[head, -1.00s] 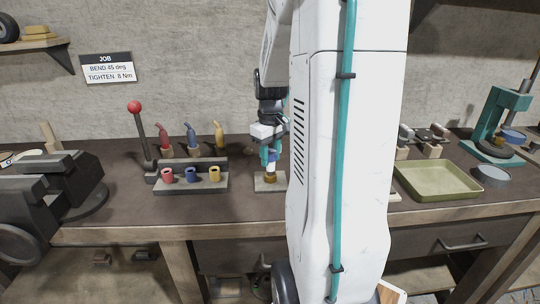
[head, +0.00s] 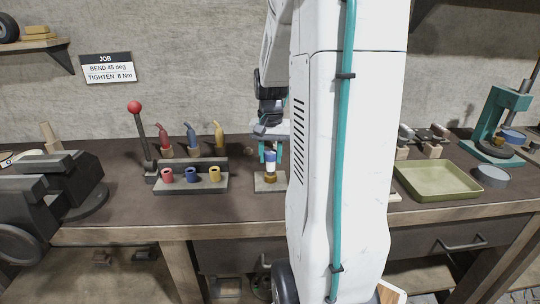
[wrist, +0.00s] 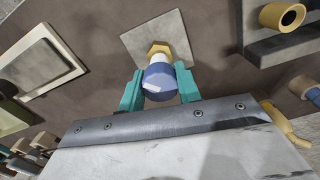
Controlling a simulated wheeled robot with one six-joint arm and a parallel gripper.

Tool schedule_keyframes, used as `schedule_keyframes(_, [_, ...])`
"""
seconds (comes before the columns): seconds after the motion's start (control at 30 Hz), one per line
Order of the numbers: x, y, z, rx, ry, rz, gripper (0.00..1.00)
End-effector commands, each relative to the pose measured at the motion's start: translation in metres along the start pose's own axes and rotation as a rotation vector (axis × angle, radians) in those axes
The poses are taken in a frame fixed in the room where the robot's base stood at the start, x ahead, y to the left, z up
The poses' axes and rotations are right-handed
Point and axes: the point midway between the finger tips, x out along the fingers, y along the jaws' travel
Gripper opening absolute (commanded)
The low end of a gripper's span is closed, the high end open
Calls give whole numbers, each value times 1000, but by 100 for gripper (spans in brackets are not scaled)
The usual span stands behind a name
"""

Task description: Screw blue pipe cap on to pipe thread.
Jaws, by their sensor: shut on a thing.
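The blue pipe cap (head: 270,155) sits at the top of the upright white pipe (head: 270,169), which rises from a brass hex nut (head: 270,179) on a pale square plate. My gripper (head: 270,153) comes down from above, its teal fingers on either side of the cap. In the wrist view my gripper (wrist: 160,88) is shut on the blue cap (wrist: 160,82), which has a pale mark on its face. The brass nut (wrist: 160,48) and a bit of white pipe show beyond it. The thread itself is hidden under the cap.
A rack (head: 191,184) with red, blue and yellow sleeves stands to the left, with a red-knobbed lever (head: 135,108) behind it. A dark vise (head: 50,185) is at far left. A green tray (head: 437,181) lies right. My arm blocks the bench between.

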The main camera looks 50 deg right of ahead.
Motion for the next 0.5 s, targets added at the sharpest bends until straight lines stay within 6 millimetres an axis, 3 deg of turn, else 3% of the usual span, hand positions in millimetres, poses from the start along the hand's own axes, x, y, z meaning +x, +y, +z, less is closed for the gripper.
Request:
schedule_keyframes(0.07, [0, 0, 0, 104, 0, 0, 0])
schedule_keyframes(0.1, [0, 0, 0, 147, 0, 0, 36])
schedule_keyframes(0.2, [0, 0, 0, 137, 0, 0, 59])
schedule_keyframes(0.5, [-2, 0, 0, 135, 1, 0, 59])
